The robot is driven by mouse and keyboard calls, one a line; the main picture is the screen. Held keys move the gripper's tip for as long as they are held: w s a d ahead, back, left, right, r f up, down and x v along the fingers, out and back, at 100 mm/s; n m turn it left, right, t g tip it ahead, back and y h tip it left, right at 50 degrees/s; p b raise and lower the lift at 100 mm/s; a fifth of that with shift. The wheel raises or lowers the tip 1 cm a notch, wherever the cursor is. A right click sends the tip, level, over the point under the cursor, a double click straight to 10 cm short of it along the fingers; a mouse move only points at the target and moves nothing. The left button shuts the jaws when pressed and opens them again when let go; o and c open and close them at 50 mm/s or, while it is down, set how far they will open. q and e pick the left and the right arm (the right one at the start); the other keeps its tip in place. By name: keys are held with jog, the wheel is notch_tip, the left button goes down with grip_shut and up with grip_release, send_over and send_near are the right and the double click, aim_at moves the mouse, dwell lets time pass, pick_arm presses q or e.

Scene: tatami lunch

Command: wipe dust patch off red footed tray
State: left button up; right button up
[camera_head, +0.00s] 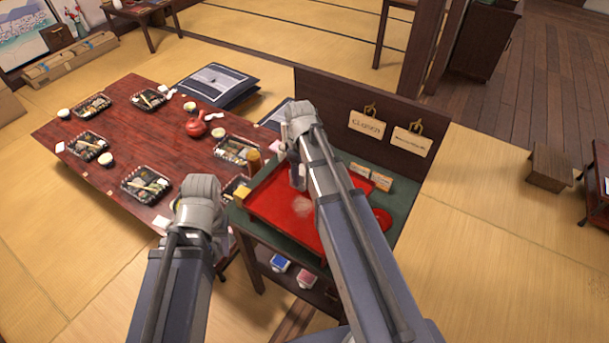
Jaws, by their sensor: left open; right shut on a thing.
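The red footed tray (275,199) lies on the green top of a dark wooden stand. A pale, whitish dust patch (303,208) shows on its red surface, just left of my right forearm. My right gripper (298,183) points down over the tray, beside the patch on its far side. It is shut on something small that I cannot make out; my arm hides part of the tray. My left gripper (201,212) is open, left of the stand in the picture, by the low table's near edge; its fingers are mostly hidden.
A yellow block (242,193) sits at the stand's left corner. A dark back panel (340,101) with hanging signs rises behind the tray. Small cards (371,176) stand behind it. The red low table (120,108) at left holds several meal trays and a red teapot (196,126).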

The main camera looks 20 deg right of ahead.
jog(key=shift+w+a+r, duration=0.1)
jog(key=shift+w+a, duration=0.5)
jog(key=shift+w, duration=0.3)
jog(key=shift+w+d, duration=0.5)
jog(key=shift+d, duration=0.35)
jog(key=shift+s, duration=0.1)
jog(key=shift+s+d, duration=0.55)
jog(key=shift+s, duration=0.25)
jog(key=shift+s+d, duration=0.5)
jog(key=shift+s, duration=0.3)
jog(key=shift+s+d, duration=0.45)
jog(key=shift+s, duration=0.2)
jog(key=shift+s+d, duration=0.45)
jog(key=shift+s, duration=0.15)
